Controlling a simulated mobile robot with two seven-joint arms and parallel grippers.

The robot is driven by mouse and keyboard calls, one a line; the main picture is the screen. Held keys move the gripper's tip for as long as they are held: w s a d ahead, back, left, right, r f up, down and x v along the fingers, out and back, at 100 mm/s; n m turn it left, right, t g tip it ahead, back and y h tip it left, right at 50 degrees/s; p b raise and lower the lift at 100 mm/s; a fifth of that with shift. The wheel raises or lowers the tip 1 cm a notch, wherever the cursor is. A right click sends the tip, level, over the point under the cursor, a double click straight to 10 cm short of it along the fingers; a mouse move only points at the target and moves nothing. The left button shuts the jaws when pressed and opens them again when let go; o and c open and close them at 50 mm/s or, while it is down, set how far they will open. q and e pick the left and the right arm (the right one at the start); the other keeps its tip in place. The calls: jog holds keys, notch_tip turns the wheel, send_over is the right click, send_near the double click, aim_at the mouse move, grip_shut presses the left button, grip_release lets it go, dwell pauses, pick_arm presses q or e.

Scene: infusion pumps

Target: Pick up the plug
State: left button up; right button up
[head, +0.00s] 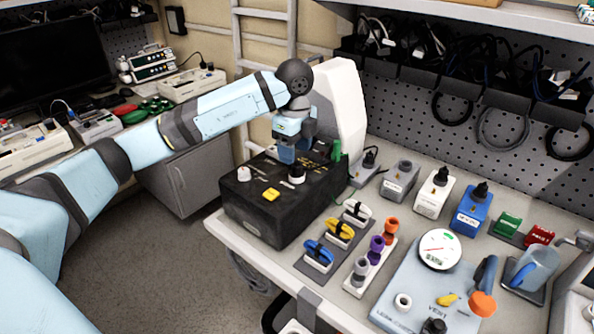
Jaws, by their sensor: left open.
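My left gripper (287,158) points down over the top of a black box (262,212) on the bench. It is open. Just below and beside its fingers is a small round piece with a dark top and white rim (297,174), which may be the plug. The fingers partly cover this area, and I cannot tell whether they touch the piece. My right gripper is not in view.
The black box also carries a white knob (244,174) and a yellow piece (271,195). A white upright housing (343,105) stands close behind the gripper. Racks with blue, yellow and purple parts (376,247) stand in front. A gauge board (430,290) lies to the right.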

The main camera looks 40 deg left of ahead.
aim_at(297, 164)
pick_arm(q)
jog(key=f, duration=0.5)
jog(key=shift+w+d, duration=0.15)
jog(key=shift+w, duration=0.05)
jog(key=c, duration=1)
